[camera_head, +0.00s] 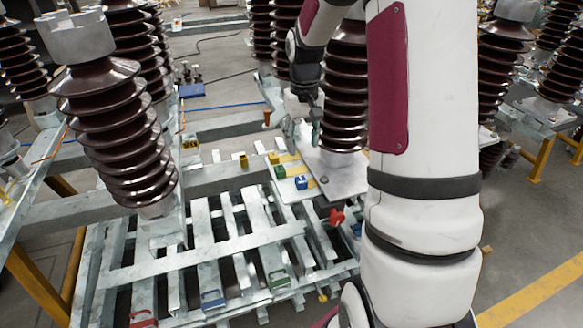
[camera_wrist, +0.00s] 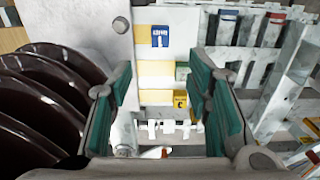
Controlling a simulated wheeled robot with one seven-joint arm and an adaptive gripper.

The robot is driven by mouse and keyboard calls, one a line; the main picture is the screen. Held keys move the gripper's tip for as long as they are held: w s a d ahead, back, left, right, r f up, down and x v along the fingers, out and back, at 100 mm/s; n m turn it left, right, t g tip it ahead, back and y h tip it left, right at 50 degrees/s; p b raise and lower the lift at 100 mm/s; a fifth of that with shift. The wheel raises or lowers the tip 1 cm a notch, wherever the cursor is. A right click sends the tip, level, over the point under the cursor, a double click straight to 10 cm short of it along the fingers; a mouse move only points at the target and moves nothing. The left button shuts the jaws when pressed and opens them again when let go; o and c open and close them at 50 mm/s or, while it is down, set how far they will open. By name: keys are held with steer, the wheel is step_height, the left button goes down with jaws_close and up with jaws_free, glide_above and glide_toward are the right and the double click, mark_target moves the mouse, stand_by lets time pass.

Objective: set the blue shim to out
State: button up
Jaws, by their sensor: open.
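A small blue piece (camera_head: 301,182) lies on a pale plate with yellow bands, near a green piece (camera_head: 280,171) and a yellow piece (camera_head: 273,158). In the wrist view the blue piece (camera_wrist: 160,36) is flat with a white mark, beyond my fingertips, with the green piece (camera_wrist: 181,71) and yellow piece (camera_wrist: 180,99) nearer. A blue handle (camera_head: 213,299) also shows on the slatted frame; I cannot tell which blue item is the shim. My gripper (camera_wrist: 160,78) is open, with nothing between its teal pads. In the head view its fingers are partly hidden beside a brown insulator.
Ribbed brown insulators (camera_head: 110,120) stand close around, one just left of my gripper in the wrist view (camera_wrist: 40,105). The slatted metal frame (camera_head: 200,265) holds red (camera_head: 143,318) and green (camera_head: 278,279) handles. A red knob (camera_head: 337,216) sits near the plate's front edge.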

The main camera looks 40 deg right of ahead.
mark_target(301, 180)
step_height(301, 180, down, 14)
steer(key=shift+r, duration=0.25)
steer(key=shift+c, duration=0.6)
jaws_close()
